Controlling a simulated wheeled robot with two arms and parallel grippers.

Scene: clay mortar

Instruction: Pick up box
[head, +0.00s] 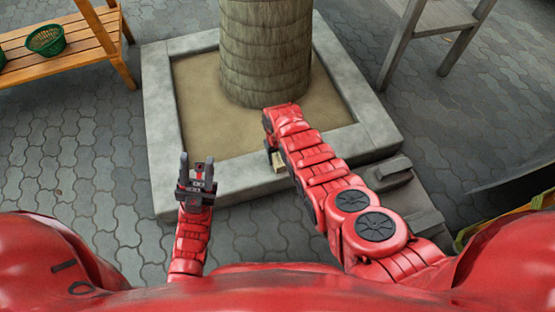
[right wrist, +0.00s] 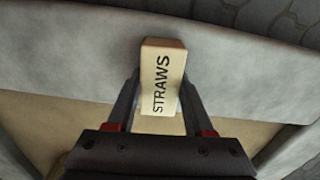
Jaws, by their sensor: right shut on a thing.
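The box is small and cream-coloured, with the word "STRAWS" in dark letters. In the right wrist view the box (right wrist: 162,80) stands between the two dark fingers of my right gripper (right wrist: 160,112), which is shut on it. In the head view only part of the box (head: 277,161) shows, at the near rim of the stone planter, beside my right gripper (head: 272,152). My right forearm hides most of that gripper. My left gripper (head: 196,168) is open and empty, its fingers apart, left of the box and near the planter's front edge.
A square stone planter (head: 155,110) holds sand and a thick trunk (head: 265,50). A wooden bench (head: 75,42) with a green basket (head: 46,40) stands at the upper left. Grey wooden legs (head: 402,45) stand at the upper right. Paving left of the planter is clear.

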